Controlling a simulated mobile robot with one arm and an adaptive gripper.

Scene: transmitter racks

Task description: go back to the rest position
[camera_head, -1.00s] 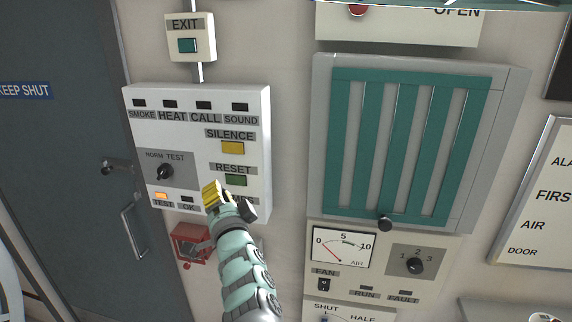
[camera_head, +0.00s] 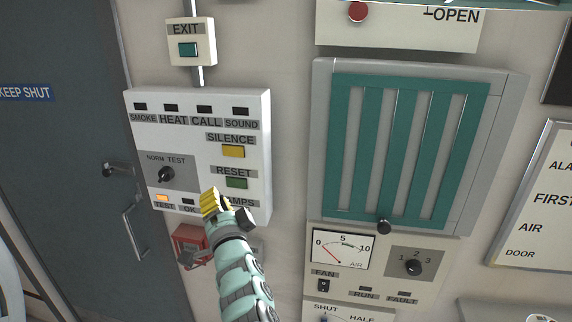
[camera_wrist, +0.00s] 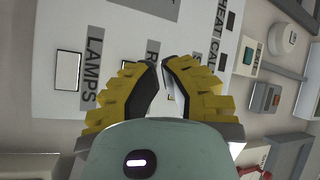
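My gripper (camera_head: 214,200) is in front of the lower part of the white alarm panel (camera_head: 197,105), just below the green RESET button (camera_head: 236,183). In the head view it covers part of the LAMPS label. In the wrist view, the yellow ribbed fingers of my gripper (camera_wrist: 162,66) come together at their tips with only a thin gap and nothing held. The LAMPS label (camera_wrist: 93,72) and a pale square button (camera_wrist: 68,71) lie to their left. I cannot tell how far the fingertips are from the panel.
A red box (camera_head: 188,240) is on the wall below the panel, partly behind my arm. A green-slatted vent (camera_head: 371,150) with a gauge panel (camera_head: 342,249) below it is to the right. A grey door (camera_head: 60,150) with a handle (camera_head: 132,228) is at the left.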

